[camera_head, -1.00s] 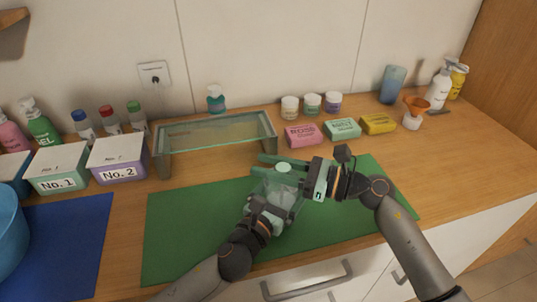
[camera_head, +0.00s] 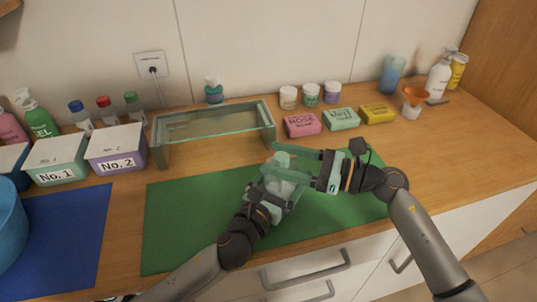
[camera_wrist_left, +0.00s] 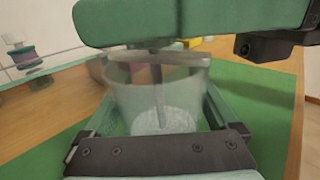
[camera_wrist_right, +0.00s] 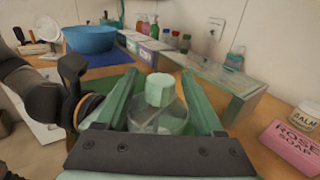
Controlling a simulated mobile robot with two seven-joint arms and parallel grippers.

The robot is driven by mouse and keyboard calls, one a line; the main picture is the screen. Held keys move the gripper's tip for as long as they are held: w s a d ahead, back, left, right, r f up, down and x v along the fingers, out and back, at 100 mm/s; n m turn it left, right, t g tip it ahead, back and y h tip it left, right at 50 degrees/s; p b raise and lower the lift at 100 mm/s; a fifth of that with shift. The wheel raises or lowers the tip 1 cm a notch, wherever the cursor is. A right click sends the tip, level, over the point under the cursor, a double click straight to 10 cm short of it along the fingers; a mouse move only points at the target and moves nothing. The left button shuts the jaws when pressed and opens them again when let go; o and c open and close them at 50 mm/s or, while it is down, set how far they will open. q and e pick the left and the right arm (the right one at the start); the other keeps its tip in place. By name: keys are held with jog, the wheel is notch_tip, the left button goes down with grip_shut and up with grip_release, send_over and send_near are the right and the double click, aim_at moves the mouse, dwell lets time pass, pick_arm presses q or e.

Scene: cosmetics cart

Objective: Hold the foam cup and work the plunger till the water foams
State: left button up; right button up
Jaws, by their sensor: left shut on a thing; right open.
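The clear foam cup (camera_head: 291,191) is above the green mat, tilted in the head view. My left gripper (camera_head: 273,188) is shut on it, with fingers along both sides in the left wrist view (camera_wrist_left: 155,105). That view shows a thin plunger rod (camera_wrist_left: 158,95) inside the cup and a pale foot at its bottom. The pale green plunger knob (camera_wrist_right: 159,89) stands above the cup. My right gripper (camera_wrist_right: 160,95) is open, its fingers on either side of the knob with gaps visible. I cannot tell whether there is foam.
The green mat (camera_head: 180,225) has free room left of the cup. A glass shelf (camera_head: 212,124) stands behind. Pink (camera_head: 302,125), mint (camera_head: 341,119) and yellow (camera_head: 377,113) soap boxes lie at back right. Boxes No. 1 (camera_head: 56,160) and No. 2 (camera_head: 117,150) stand at left.

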jog(key=v, duration=0.9)
jog(key=shift+d, duration=0.15)
pick_arm(q)
jog(key=o, duration=1.3)
jog(key=shift+s, duration=0.1)
